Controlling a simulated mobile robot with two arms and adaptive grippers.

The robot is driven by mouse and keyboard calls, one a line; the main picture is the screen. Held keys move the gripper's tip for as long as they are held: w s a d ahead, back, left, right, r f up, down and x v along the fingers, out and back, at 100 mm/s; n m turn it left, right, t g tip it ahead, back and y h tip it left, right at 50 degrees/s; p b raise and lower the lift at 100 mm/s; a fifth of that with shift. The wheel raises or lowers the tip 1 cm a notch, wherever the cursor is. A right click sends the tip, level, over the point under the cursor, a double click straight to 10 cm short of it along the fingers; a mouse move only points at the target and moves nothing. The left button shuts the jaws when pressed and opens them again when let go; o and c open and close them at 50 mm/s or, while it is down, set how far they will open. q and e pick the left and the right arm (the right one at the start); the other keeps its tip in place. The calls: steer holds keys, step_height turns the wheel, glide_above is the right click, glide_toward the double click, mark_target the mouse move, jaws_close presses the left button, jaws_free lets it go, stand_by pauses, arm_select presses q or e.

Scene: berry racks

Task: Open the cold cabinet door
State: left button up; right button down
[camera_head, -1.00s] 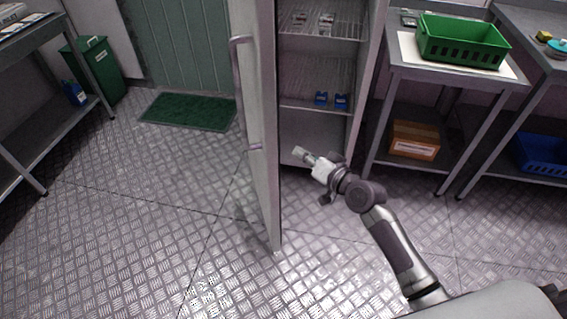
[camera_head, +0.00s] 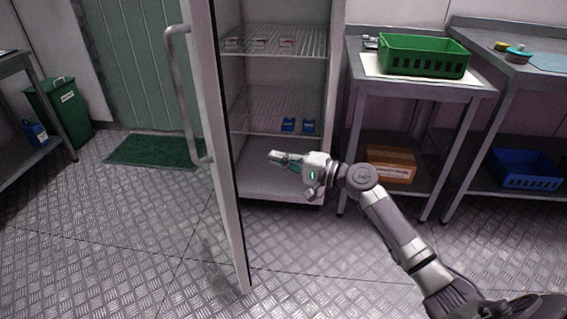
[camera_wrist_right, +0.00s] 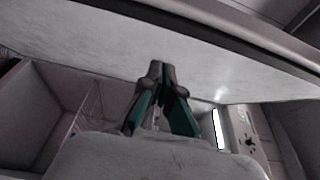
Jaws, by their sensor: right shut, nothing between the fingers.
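The cold cabinet door (camera_head: 222,170) stands wide open, swung out toward me and seen nearly edge-on. Its long bar handle (camera_head: 183,95) is on the left, outer face. The open cabinet (camera_head: 283,180) shows wire shelves, with small packs on the upper one and two blue items on the lower one. My right gripper (camera_head: 272,158) is shut and empty, in front of the cabinet opening on the inner side of the door. In the right wrist view its fingertips (camera_wrist_right: 161,70) are together before a broad pale panel (camera_wrist_right: 150,48); contact cannot be told. My left gripper is not in view.
A table right of the cabinet holds a green crate (camera_head: 424,56), with a cardboard box (camera_head: 390,165) below. A blue crate (camera_head: 525,168) sits further right. A green bin (camera_head: 62,110) and a green mat (camera_head: 153,150) are at left.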

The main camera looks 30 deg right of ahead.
steer(key=w+a, duration=0.4)
steer(key=a, duration=0.3)
steer(key=shift+w+a, duration=0.15)
steer(key=shift+w, duration=0.15)
steer(key=shift+a+p, duration=0.1)
steer(key=shift+p, duration=0.2)
